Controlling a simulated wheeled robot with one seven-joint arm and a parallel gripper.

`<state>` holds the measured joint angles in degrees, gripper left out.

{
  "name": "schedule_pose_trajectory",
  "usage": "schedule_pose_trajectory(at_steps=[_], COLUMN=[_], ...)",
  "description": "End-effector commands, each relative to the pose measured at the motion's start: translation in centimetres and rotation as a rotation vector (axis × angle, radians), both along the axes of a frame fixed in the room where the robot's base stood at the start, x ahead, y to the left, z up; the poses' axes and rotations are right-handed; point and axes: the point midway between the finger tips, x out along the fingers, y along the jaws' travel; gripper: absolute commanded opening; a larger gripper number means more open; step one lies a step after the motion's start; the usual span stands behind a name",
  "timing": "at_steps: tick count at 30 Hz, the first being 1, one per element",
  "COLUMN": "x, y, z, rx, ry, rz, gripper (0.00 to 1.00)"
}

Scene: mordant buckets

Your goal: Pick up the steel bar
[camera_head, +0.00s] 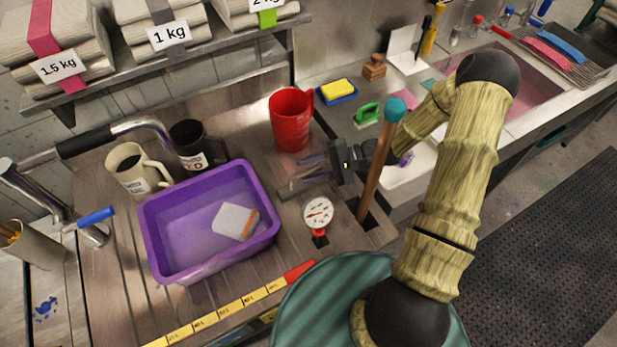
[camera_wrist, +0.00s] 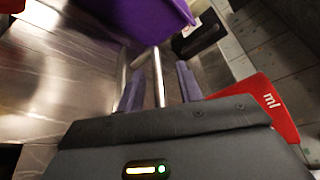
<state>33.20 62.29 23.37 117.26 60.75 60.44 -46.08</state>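The steel bar (camera_head: 292,190) appears as a short grey length on the wooden drainboard, just right of the purple basin. In the wrist view a bright, shiny length of the bar (camera_wrist: 158,78) shows between my fingers. My gripper (camera_head: 308,171) reaches in from the right at the bar, its fingers pointing left. In the wrist view my gripper (camera_wrist: 159,88) has its two purple-grey fingers spread, with gaps beside the bright length. The near end of the bar is hidden by the gripper body. I cannot tell whether a finger touches it.
The purple basin (camera_head: 160,240) is close left of the fingers. A red jug (camera_head: 290,120) stands behind them. A round gauge (camera_head: 318,213) stands in front, and a wooden handle with a teal top (camera_head: 380,165) rises beside my wrist. Two mugs and a tap are at the left.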

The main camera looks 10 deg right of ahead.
Motion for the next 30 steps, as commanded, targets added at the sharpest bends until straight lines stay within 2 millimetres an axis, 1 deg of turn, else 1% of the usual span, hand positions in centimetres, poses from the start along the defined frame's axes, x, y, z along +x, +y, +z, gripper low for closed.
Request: schedule_pose_trajectory(at_steps=[16, 20, 21, 22, 30], x=[-0.07, -0.03, -0.03, -0.02, 0.01], y=[0.32, 0.18, 0.13, 0.1, -0.03], z=[-0.08, -0.08, -0.09, -0.09, -0.13], rx=[0.0, 0.0, 0.0, -0.001, -0.002], ry=[0.001, 0.0, 0.0, 0.0, 0.0], rz=[0.004, 0.001, 0.0, -0.001, -0.004], gripper=[0.36, 0.11, 0.03, 0.0, 0.0])
